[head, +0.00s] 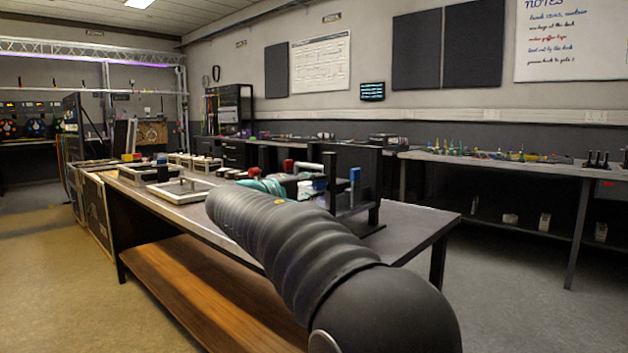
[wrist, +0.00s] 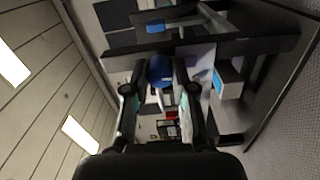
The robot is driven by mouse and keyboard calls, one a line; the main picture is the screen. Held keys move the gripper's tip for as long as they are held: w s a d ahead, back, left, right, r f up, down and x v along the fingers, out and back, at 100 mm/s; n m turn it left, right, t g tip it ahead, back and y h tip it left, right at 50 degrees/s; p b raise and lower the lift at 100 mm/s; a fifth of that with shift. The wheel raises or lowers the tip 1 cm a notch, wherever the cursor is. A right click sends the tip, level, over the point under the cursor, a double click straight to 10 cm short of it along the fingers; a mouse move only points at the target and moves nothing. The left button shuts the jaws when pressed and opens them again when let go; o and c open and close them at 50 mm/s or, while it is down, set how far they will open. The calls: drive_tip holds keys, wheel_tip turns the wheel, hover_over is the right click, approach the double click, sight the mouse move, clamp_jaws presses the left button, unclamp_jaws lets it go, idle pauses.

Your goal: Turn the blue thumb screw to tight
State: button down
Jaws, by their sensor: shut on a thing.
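In the wrist view a round blue thumb screw (wrist: 160,69) sits between the two fingertips of my gripper (wrist: 160,84). The fingers are shut on it, one on each side. The screw is at a black frame with crossing bars (wrist: 225,46). My arm hides most of the gripper there. I cannot tell how far the screw is turned.
Other blue parts show on the frame in the wrist view, one above (wrist: 155,28) and one at right (wrist: 218,82). Pale trays (head: 180,190) and red knobs (head: 253,171) stand on the bench (head: 415,222). The bench's right end is clear.

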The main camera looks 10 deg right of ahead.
drive_tip(key=shift+n, duration=0.6)
drive_tip(key=shift+p, duration=0.3)
drive_tip(key=c, duration=1)
unclamp_jaws()
drive_tip(key=shift+o, duration=0.2)
drive_tip(key=v, duration=1.2)
drive_tip(key=shift+a, duration=0.1)
